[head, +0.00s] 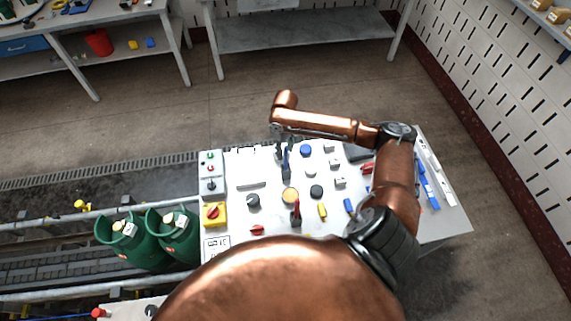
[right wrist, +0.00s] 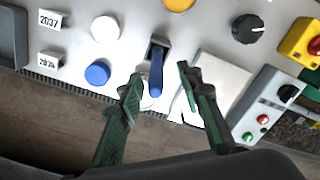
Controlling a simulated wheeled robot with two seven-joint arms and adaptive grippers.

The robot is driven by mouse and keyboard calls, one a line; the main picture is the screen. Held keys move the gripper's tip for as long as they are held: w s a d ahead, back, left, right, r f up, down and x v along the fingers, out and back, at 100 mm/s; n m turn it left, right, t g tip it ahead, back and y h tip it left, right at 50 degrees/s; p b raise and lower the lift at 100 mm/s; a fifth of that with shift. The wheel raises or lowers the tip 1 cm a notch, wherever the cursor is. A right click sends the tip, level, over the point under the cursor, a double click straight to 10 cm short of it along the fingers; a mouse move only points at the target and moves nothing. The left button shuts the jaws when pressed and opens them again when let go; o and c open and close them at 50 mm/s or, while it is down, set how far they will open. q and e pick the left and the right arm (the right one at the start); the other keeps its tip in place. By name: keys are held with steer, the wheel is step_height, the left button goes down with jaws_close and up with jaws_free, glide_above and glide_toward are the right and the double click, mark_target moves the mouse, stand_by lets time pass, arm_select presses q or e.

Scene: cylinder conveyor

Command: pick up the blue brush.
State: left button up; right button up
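My right gripper (head: 284,149) points down over the far edge of the control panel (head: 236,170). In the right wrist view its two green fingers (right wrist: 160,76) are apart, one on each side of a blue handle (right wrist: 156,74) that rises from a dark slot. I see no finger touching it. In the head view this handle (head: 286,164) is small and partly hidden by the gripper. A long blue item (head: 428,186) lies at the panel's right side; I cannot tell which blue thing is the brush. My left gripper is not in view.
Several knobs, buttons and levers crowd the panel, including a blue button (head: 306,151) and a yellow switch box (head: 214,214). Green cylinders (head: 174,240) stand on the conveyor at the left. Open floor lies beyond the panel.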

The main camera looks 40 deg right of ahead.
mark_target(286, 156)
steer(key=shift+d+f+p, duration=0.15)
steer(key=shift+f+p, duration=0.05)
steer(key=shift+f, duration=0.95)
steer(key=shift+d+f+p, duration=0.1)
steer(key=shift+f+p, duration=0.1)
steer(key=shift+f, duration=0.95)
steer(key=shift+c, duration=0.6)
jaws_close()
